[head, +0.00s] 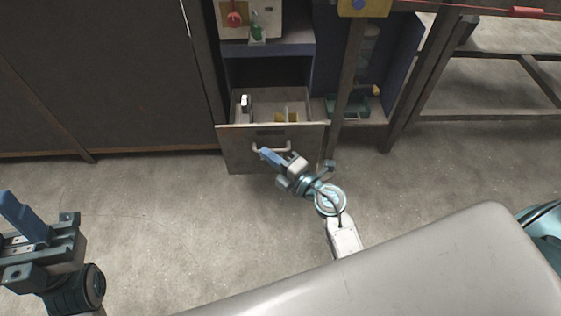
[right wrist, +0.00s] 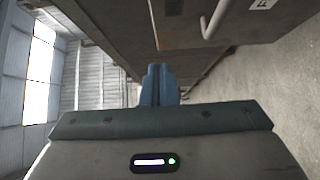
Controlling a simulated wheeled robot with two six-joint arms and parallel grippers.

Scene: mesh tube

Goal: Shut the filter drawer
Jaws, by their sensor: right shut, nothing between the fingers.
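The filter drawer (head: 240,150) stands pulled out of a dark cabinet in the head view, with its inside showing from above. Its front has a pale curved handle (head: 288,149) and a dark label plate. A white item and yellowish pieces lie inside. My right gripper (head: 264,152) is shut and empty, just in front of the drawer front near the handle; I cannot tell if it touches. In the right wrist view the shut blue fingers (right wrist: 159,72) point toward a dark panel, with the handle (right wrist: 213,22) to their right. My left gripper (head: 22,218) is at the lower left; its jaw opening is unclear.
A shelf (head: 285,48) above the drawer holds a box with red and green items. A post (head: 346,90) and a side bay with a green container (head: 350,106) stand to the right. Dark panels (head: 100,80) line the left. The floor (head: 160,220) in front is clear.

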